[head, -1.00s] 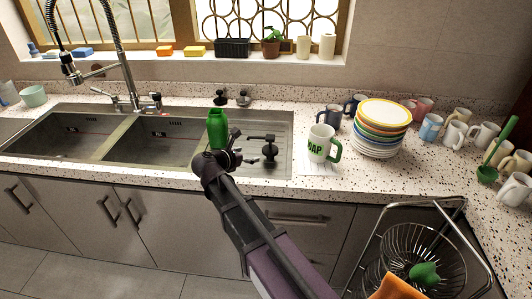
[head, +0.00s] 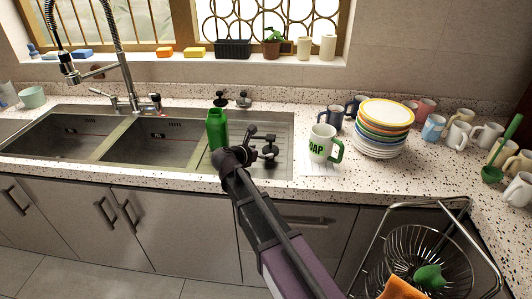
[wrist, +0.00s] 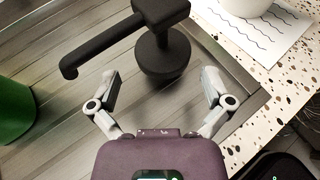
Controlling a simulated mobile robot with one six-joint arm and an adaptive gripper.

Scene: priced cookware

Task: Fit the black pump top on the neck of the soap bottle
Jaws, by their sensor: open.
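The black pump top (head: 270,149) stands upright on the ribbed steel drainboard. It fills the upper middle of the wrist view (wrist: 163,55), with its round base down and its long nozzle pointing left. My gripper (head: 257,143) is open and low over the drainboard, close to the pump top. In the wrist view my gripper (wrist: 160,80) has a finger on each side, with the pump base just ahead between them, apparently untouched. The green soap bottle (head: 217,132) stands upright left of my gripper. Its side shows at the left edge of the wrist view (wrist: 14,112).
A white mug (head: 323,144) lettered in green stands right of the drainboard on a paper sheet (wrist: 265,28). A plate stack (head: 380,140) is beyond it. Two small black fittings (head: 243,99) stand behind the drainboard. The sink basins (head: 150,140) lie left.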

